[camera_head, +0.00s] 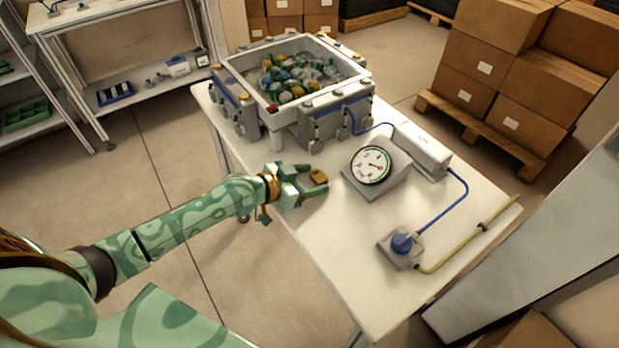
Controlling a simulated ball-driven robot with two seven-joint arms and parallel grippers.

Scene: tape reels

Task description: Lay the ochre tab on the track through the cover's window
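My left gripper (316,179) reaches in from the left, over the near left edge of the white table. A small ochre-brown block, which looks like the ochre tab (319,176), sits between its fingertips, and the fingers appear to touch it on both sides. I cannot make out a cover with a window or a track in this view. My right gripper is not in view.
A dial gauge (371,165), a pale box (422,150) and a blue-knobbed unit (403,244) stand to the right. The table's (335,240) near part is clear.

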